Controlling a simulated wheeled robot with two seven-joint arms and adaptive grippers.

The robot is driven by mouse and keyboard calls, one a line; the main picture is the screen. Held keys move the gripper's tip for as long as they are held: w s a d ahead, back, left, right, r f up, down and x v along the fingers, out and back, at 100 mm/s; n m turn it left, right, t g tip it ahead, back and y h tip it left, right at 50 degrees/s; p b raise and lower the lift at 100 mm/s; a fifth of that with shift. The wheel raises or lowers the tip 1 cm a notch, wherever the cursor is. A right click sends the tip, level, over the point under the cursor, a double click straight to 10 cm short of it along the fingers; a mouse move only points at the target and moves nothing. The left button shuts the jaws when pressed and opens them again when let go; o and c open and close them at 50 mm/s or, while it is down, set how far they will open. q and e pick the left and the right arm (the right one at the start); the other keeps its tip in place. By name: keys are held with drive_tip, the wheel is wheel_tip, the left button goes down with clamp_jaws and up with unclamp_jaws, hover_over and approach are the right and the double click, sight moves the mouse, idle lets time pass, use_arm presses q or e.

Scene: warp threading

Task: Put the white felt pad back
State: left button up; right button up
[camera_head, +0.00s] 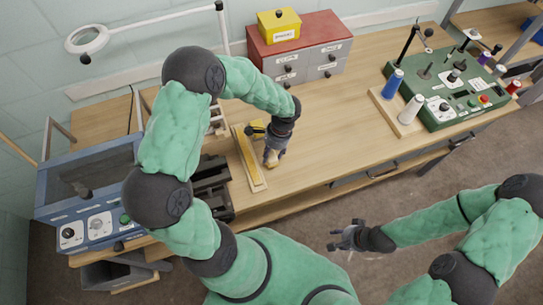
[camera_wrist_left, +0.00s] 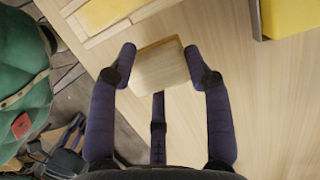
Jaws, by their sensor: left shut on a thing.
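My left gripper (camera_head: 272,152) is over the table beside a long narrow tray. It is shut on a pale, wood-coloured block (camera_wrist_left: 162,68), held between its fingers in the left wrist view. I cannot tell whether the block rests on the table or hangs just above it. My right gripper (camera_head: 345,237) is away from the table, over the floor, with its fingers apart and empty. I cannot make out a white felt pad in either view.
The narrow wooden tray (camera_head: 247,165) has a yellow strip. A red drawer cabinet (camera_head: 300,38) carries a yellow box (camera_head: 279,26). A green machine (camera_head: 450,88) and thread spools stand at right. A blue-framed device (camera_head: 90,190) is at left. The mid-right tabletop (camera_head: 335,130) is clear.

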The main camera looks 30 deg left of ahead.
sight(271, 157)
use_arm(q)
drive_tip(key=shift+w+a+f, duration=0.1)
drive_tip(key=shift+w+f, duration=0.1)
drive_tip(key=shift+f, duration=0.1)
drive_tip(key=shift+w+d+x, duration=0.1)
drive_tip(key=shift+w+x, duration=0.05)
drive_tip(key=shift+x, duration=0.6)
drive_tip(key=shift+w+d+x, duration=0.1)
drive_tip(key=shift+x, duration=0.65)
drive_tip(key=shift+f+b, duration=0.2)
drive_tip(key=shift+b, duration=0.2)
drive_tip(key=o, duration=1.1)
